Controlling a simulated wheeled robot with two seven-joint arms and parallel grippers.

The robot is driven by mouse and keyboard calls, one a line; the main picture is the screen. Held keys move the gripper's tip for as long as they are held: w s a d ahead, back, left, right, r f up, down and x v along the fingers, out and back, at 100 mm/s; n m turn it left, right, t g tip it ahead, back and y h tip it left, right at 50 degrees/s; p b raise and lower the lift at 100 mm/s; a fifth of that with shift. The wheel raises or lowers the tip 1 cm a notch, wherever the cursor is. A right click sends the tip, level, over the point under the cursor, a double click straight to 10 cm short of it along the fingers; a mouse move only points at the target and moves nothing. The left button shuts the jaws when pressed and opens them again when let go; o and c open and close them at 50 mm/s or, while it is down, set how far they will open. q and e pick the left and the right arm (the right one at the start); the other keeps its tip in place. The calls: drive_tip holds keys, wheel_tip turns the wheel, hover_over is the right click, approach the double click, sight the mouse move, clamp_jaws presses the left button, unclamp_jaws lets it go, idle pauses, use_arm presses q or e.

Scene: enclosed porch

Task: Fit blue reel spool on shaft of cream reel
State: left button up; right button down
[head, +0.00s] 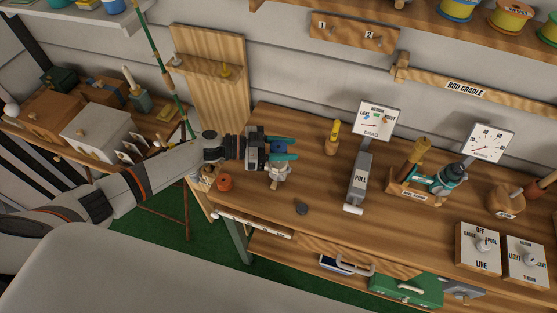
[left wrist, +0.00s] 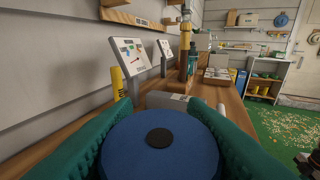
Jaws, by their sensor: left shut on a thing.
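My left gripper (head: 284,147) has teal fingers and is shut on the blue reel spool (head: 278,147). In the left wrist view the spool (left wrist: 160,152) fills the space between the fingers, its round face showing a dark centre. The cream reel (head: 279,172) stands on the workbench just below the gripper in the head view, partly hidden by it. Its shaft is hidden, and I cannot tell whether the spool touches it. The cream reel does not show clearly in the left wrist view. My right gripper is not in view.
An orange-red round thing (head: 224,183) lies left of the cream reel and a dark knob (head: 302,208) lies in front. A grey PULL lever stand (head: 358,183) and a yellow-topped wooden holder (head: 333,138) stand to the right. The workbench (head: 330,225) is bare around the dark knob.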

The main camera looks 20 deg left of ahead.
use_arm(q)
drive_tip(key=shift+f+b, duration=1.35)
drive_tip(key=shift+f, duration=0.55)
idle(1.1)
drive_tip(key=o, duration=1)
drive_tip(key=shift+r, duration=0.15)
drive_tip(key=shift+r+p, duration=2.65)
drive_tip(key=shift+p, duration=0.15)
drive_tip(key=shift+r, duration=1.25)
drive_tip(key=shift+a, duration=0.1)
